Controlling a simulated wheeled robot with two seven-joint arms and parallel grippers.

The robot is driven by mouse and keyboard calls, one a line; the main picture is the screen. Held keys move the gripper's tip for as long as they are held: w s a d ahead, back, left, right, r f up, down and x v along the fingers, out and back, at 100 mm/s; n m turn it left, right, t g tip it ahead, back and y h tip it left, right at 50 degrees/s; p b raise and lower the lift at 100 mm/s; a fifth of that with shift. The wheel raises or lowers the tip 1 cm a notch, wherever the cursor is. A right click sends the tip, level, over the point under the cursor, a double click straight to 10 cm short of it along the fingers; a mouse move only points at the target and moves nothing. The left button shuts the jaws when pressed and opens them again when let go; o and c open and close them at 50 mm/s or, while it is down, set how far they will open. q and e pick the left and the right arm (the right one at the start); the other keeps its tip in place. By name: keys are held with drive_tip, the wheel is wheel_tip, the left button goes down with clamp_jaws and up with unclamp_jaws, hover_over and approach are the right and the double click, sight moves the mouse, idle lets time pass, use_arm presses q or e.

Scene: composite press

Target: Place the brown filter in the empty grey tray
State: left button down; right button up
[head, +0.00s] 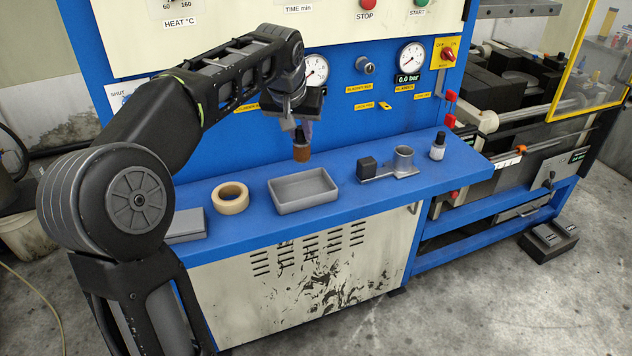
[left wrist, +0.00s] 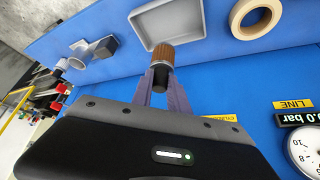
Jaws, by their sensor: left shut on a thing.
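The brown filter (head: 301,152) is held upright in my left gripper (head: 302,130), above the blue shelf, just behind and above the empty grey tray (head: 303,203). In the left wrist view the filter (left wrist: 162,54) sits between the fingertips of the left gripper (left wrist: 163,75), with a pale band at its base. The grey tray also shows in the left wrist view (left wrist: 139,29), beyond the filter. The filter is apart from the tray. My right gripper is not in view.
On the blue shelf (head: 250,240), a tape roll (head: 230,198) and a grey flat box (head: 187,226) lie left of the tray. A grey fixture with a cup (head: 403,160), a dark block (head: 367,168) and a small bottle (head: 438,147) stand to its right. The blue press panel rises behind.

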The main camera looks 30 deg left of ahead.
sight(300, 161)
use_arm(q)
drive_tip(key=shift+s+r, duration=0.1)
drive_tip(key=shift+s, duration=0.1)
drive_tip(key=shift+w+f+p, duration=0.1)
drive_tip(key=shift+f+p, duration=0.25)
drive_tip(key=shift+f, duration=2.85)
wheel_tip(300, 161, down, 3)
drive_tip(key=shift+r, duration=0.1)
drive_tip(key=shift+f, duration=0.45)
